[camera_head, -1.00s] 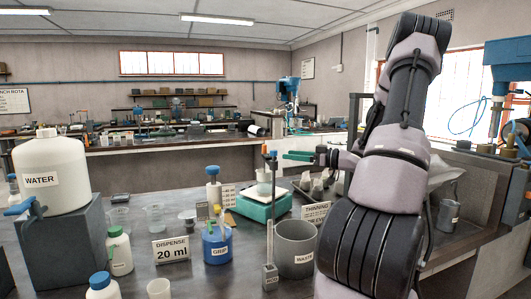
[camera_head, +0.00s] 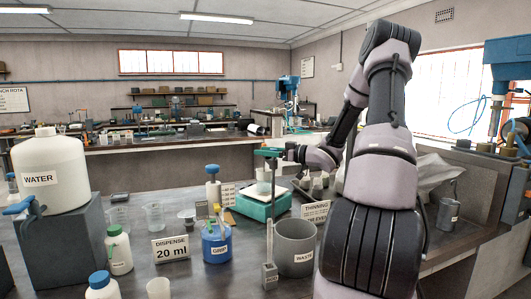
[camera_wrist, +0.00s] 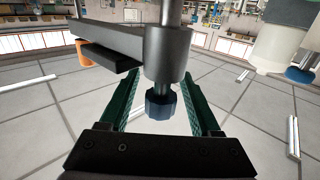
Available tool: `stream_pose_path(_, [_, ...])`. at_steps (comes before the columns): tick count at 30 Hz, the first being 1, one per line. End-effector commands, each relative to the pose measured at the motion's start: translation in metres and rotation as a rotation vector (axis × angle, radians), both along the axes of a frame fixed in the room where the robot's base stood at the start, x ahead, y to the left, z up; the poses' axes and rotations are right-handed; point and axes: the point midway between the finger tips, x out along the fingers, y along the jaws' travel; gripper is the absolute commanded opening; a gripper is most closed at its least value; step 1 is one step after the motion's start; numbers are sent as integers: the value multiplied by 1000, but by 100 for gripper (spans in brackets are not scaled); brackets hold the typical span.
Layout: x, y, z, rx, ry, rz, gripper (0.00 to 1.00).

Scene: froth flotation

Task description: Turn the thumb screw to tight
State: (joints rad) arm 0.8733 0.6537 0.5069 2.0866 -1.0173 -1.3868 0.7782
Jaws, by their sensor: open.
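The thumb screw (camera_wrist: 160,104) is a dark blue fluted knob in the wrist view, on a black clamp body (camera_wrist: 167,55) with a grey rod (camera_wrist: 171,12) running into it. My gripper (camera_wrist: 160,76) is open, with one green finger on each side of the knob and a visible gap to both. In the head view my gripper (camera_head: 268,152) is at the top of the upright rod stand (camera_head: 270,240) and hides the clamp and screw there. Whether the screw is loose or tight cannot be told.
The grey waste beaker (camera_head: 295,246) stands just right of the rod stand. A teal balance (camera_head: 262,207) with a beaker is behind it, and the blue grip pot (camera_head: 215,245) is to the left. A thinning sign (camera_head: 316,211) stands behind the waste beaker.

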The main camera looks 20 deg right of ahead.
Motion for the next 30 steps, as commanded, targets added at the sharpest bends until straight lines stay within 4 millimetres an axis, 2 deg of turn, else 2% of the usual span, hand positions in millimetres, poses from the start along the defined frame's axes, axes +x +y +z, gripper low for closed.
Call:
stream_pose_path(2, [0, 0, 0, 0, 0, 0, 64])
stream_pose_path(3, [0, 0, 0, 0, 0, 0, 56])
stream_pose_path(7, [0, 0, 0, 0, 0, 0, 7])
stream_pose_path(8, [0, 0, 0, 0, 0, 0, 0])
stream_pose_path(20, [1, -2, 0, 0, 3, -55, 0])
stream_pose_path(30, [4, -7, -1, 1, 6, -298, 0])
